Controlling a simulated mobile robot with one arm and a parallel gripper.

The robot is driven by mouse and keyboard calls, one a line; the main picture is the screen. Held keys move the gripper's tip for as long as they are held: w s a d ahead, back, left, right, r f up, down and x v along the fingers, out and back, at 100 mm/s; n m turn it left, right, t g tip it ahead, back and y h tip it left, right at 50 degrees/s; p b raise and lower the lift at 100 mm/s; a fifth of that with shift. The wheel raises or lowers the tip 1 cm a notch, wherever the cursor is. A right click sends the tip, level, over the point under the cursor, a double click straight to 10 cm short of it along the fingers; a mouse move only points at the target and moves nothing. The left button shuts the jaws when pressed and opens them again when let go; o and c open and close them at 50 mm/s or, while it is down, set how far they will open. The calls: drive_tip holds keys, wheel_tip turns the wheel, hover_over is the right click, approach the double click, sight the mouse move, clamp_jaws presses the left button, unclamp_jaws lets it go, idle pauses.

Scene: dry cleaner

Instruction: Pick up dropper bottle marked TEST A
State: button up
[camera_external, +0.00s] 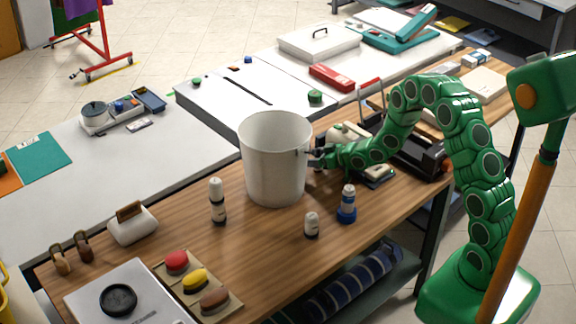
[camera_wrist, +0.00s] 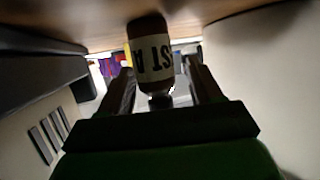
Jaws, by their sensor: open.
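The dropper bottle marked TEST A (camera_wrist: 152,55) is brown with a pale label. It shows upside down in the wrist view, where "ST A" can be read. It stands on the wooden surface, which is at the top of that view. My gripper (camera_wrist: 162,88) is open, with one finger to each side of the bottle's lower part in the picture; I cannot tell if they touch it. In the external view my gripper (camera_external: 314,155) is at the right side of the white bucket (camera_external: 274,165). The bottle cannot be made out clearly there.
The bucket wall (camera_wrist: 262,70) is close on the right in the wrist view, and a dark-topped machine (camera_wrist: 38,75) is close on the left. Other small bottles stand on the wooden table (camera_external: 265,240): one left (camera_external: 217,203), one front (camera_external: 311,225), one blue-based (camera_external: 347,205).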

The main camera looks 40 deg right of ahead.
drive_tip(key=shift+w, duration=0.1)
drive_tip(key=c, duration=1.1)
drive_tip(key=shift+o, duration=0.2)
drive_tip(key=shift+r, duration=0.1)
